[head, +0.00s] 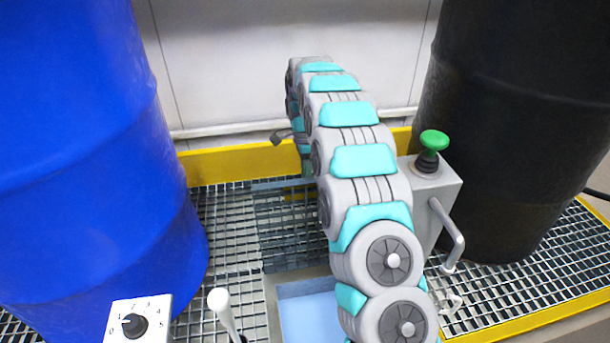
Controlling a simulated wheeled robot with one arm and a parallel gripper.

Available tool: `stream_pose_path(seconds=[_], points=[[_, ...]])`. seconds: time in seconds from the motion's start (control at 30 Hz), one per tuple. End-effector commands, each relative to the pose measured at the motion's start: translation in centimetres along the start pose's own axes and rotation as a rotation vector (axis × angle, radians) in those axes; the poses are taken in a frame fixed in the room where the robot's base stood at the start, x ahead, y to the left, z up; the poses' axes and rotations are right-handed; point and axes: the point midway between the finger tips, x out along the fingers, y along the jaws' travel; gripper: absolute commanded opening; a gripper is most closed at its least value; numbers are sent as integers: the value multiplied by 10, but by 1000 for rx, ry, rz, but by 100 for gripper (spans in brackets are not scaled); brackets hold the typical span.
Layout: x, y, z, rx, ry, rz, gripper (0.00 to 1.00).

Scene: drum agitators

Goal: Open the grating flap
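The grating flap (284,222) is a darker grid panel in the middle of the grating floor. It looks raised behind a square opening (312,312) with a pale blue inside. How far it is tilted I cannot tell. My grey and teal arm reaches away over the opening, and its far end bends down near the flap's upper edge, covering the flap's right side. My gripper is mostly hidden behind the arm. A small dark piece on a short bar (280,138) sticks out left of the arm's end; I cannot tell what it belongs to.
A blue drum (90,150) stands close on the left and a black drum (520,130) on the right. A dial box (139,322) and white-tipped lever (222,305) are in front. Yellow edging (225,163) borders the grating.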

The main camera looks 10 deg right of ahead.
Motion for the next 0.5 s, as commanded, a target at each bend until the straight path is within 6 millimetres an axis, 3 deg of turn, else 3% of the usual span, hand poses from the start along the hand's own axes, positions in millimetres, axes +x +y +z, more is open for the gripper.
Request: stream_pose_path(seconds=[0.5], points=[[7, 62, -1, -1, 0, -1, 47]])
